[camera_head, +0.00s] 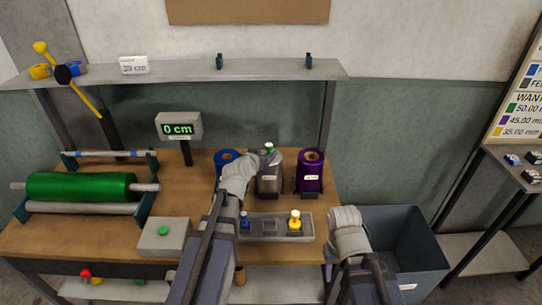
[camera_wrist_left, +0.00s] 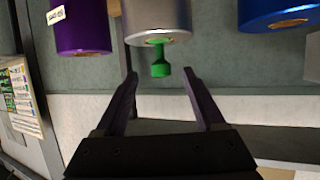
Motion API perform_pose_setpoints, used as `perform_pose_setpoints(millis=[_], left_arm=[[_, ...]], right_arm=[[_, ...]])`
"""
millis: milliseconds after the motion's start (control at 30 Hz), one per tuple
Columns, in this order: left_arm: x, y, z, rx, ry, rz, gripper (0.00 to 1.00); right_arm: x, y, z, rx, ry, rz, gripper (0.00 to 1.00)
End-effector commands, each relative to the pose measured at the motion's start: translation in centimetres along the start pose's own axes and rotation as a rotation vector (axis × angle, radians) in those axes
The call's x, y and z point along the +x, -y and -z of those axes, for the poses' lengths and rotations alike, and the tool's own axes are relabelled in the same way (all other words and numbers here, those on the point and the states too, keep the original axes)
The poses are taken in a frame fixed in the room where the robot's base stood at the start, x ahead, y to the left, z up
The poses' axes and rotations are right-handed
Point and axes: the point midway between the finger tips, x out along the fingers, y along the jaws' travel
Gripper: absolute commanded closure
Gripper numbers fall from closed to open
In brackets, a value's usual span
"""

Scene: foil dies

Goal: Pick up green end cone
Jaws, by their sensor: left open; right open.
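The green end cone (camera_wrist_left: 160,62) sits at the core of the silver roll (camera_wrist_left: 158,25) in the left wrist view, which shows the scene upside down. In the head view the cone (camera_head: 269,147) shows as a small green spot on top of the upright silver roll (camera_head: 269,184). My left gripper (camera_wrist_left: 161,78) is open and empty. Its fingertips lie either side of the cone's line, just short of it, with no contact visible. In the head view its wrist partly covers the blue roll. My right gripper is hidden behind its own arm at the bin.
A blue roll (camera_head: 226,157) and a purple roll (camera_head: 311,174) stand either side of the silver roll. A grey tray (camera_head: 270,237) holds a blue and a yellow cone in front. A large green roll (camera_head: 80,186) lies left. A bin (camera_head: 418,240) stands right.

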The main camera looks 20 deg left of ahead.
Motion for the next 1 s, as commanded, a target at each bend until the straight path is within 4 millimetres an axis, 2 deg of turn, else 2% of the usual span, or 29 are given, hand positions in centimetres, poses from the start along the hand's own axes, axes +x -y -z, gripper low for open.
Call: perform_pose_setpoints(millis=[33,267,600,833,867,1000], left_arm=[[0.8,0.0,-0.1,0.000,0.000,-0.001,0.29],[1.3,0.0,0.1,0.001,0.001,0.000,0.29],[5.8,0.1,0.3,0.001,0.001,-0.001,0.29],[5.8,0.1,0.5,0.001,0.001,0.000,0.29],[5.8,0.1,0.5,0.001,0.001,0.000,0.30],[5.8,0.1,0.5,0.001,0.001,0.000,0.46]], right_arm=[[0.3,0.0,0.0,0.000,0.000,0.000,0.50],[0.4,0.0,0.0,0.000,0.000,0.000,0.50],[1.9,0.2,0.1,0.000,0.000,0.000,0.50],[1.8,0.2,0.1,0.000,0.000,0.000,0.50],[1.8,0.2,0.1,0.000,0.000,0.000,0.50],[1.8,0.2,0.1,0.000,0.000,0.000,0.50]])
